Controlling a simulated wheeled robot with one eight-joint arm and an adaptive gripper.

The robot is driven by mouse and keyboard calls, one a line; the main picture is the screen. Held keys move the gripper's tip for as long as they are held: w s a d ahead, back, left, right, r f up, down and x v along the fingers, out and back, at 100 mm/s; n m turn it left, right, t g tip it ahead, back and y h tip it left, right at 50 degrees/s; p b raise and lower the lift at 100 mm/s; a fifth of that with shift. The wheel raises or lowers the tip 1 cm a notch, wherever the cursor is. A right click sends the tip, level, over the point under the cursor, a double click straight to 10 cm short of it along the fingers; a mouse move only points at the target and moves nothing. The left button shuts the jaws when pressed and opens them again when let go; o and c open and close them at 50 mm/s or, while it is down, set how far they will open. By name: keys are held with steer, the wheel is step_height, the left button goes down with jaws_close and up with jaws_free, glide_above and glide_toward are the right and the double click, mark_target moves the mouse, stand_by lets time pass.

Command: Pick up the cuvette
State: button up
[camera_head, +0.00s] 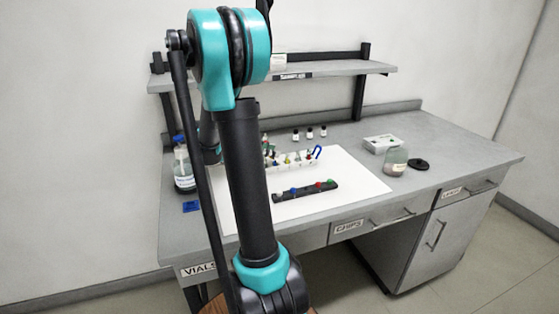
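I cannot pick out the cuvette with certainty; the small items on the bench are too small to tell apart. A pale rack (290,168) holds several small items with coloured tops on the white mat (350,178). A black strip (303,192) with blue, red and green tops lies on the mat in front of the rack. My arm stands across the left middle of the view and covers part of the mat and the rack's left end. My gripper does not show clearly; it is hidden behind my arm or out of frame.
Three small dark-capped vials (309,132) stand behind the mat. A bottle (183,168) and a blue piece (191,206) are at the left. A white box (380,144), a jar (395,161) and a black disc (418,164) are at the right. A shelf (335,68) overhangs the back.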

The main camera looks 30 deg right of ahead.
mark_target(287, 156)
steer(key=x, duration=0.7)
steer(key=shift+s+a+f, duration=0.1)
steer(key=shift+s+f, duration=0.2)
steer(key=shift+s, duration=0.1)
steer(key=shift+c, duration=0.5)
jaws_close()
